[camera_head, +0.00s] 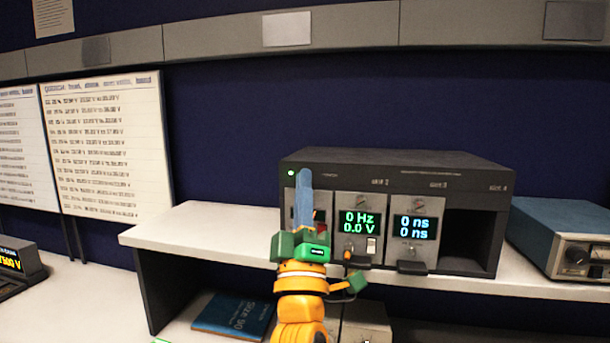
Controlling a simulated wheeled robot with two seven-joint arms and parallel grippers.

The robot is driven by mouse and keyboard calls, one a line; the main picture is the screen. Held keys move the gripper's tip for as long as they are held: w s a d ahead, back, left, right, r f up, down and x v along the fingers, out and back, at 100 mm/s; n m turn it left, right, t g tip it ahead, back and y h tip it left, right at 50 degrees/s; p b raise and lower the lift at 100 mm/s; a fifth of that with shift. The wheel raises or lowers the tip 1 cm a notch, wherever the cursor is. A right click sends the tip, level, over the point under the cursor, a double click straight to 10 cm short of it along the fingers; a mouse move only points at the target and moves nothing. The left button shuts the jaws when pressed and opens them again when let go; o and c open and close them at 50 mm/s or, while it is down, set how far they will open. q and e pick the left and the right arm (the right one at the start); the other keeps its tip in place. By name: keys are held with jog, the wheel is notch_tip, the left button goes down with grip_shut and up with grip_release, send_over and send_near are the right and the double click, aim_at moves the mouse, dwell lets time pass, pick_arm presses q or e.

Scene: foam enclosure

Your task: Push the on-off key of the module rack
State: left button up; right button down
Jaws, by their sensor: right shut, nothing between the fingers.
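The dark module rack (400,158) stands on a raised white shelf, with several bays along its front. A small green light (291,172) glows at its upper left corner. Two modules show lit displays: "0 Hz 0.0 V" in green (360,222) and "0 ns 0 ns" in blue (415,228). My right gripper (304,178) is shut and empty, its blue fingers upright in front of the rack's left module. It hides much of that module, and I cannot tell whether the fingertips touch it. I cannot make out the on-off key for certain. My left gripper is not seen.
A blue instrument (570,232) stands right of the rack. A blue book (232,315) lies under the shelf (200,225). A dark meter (18,262) is at far left. White boards (108,145) stand behind.

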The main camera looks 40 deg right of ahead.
jog(key=s+a, duration=0.4)
jog(key=shift+a, duration=0.3)
dwell(0.3)
